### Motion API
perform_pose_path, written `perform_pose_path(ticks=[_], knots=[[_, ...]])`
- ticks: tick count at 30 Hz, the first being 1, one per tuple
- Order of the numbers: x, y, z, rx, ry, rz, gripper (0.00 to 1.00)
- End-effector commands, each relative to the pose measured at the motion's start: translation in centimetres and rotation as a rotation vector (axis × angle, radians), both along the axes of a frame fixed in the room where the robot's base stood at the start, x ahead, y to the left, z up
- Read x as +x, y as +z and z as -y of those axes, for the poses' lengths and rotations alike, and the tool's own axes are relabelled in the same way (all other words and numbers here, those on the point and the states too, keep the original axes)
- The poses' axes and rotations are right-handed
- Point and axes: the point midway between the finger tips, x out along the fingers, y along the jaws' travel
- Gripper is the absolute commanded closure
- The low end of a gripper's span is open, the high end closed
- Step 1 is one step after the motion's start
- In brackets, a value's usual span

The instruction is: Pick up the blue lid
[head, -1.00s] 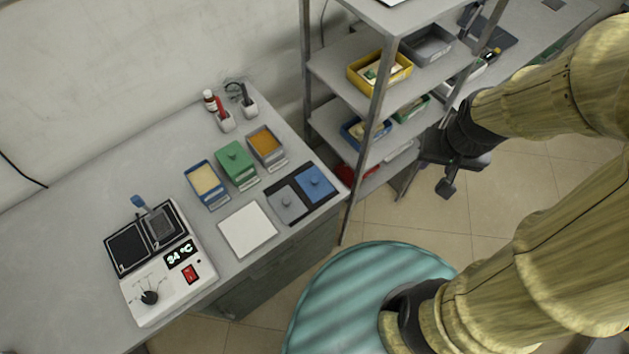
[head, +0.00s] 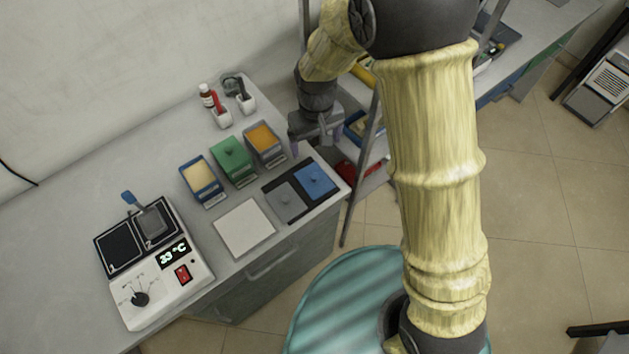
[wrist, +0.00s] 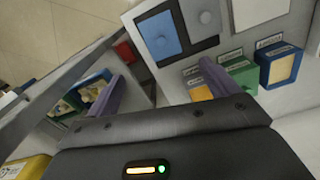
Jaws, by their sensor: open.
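The blue lid (head: 315,179) is a flat square with a small knob. It lies on the right part of a black mat (head: 270,189), beside a grey lid (head: 284,199), near the right end of the counter. In the wrist view the blue lid (wrist: 158,35) shows at the top, beyond the fingers. My gripper (head: 313,143) is open and empty. In the head view it hangs above the back right edge of the counter, behind the blue lid and apart from it. Its two purple fingers (wrist: 160,88) also show in the wrist view.
A white pad (head: 244,228) and a heating device (head: 160,290) lie further left. A shelf rack (head: 362,170) stands close on the right.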

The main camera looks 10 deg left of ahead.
Motion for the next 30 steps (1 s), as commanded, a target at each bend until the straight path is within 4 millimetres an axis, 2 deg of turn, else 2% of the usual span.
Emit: perform_pose_path(ticks=[7,10,30], knots=[[0.0,0.0,0.1,0.000,-0.003,0.000,0.13],[0.0,-0.6,0.1,-0.001,-0.003,-0.002,0.13],[0.0,-10.4,0.2,-0.002,-0.005,-0.002,0.13]])
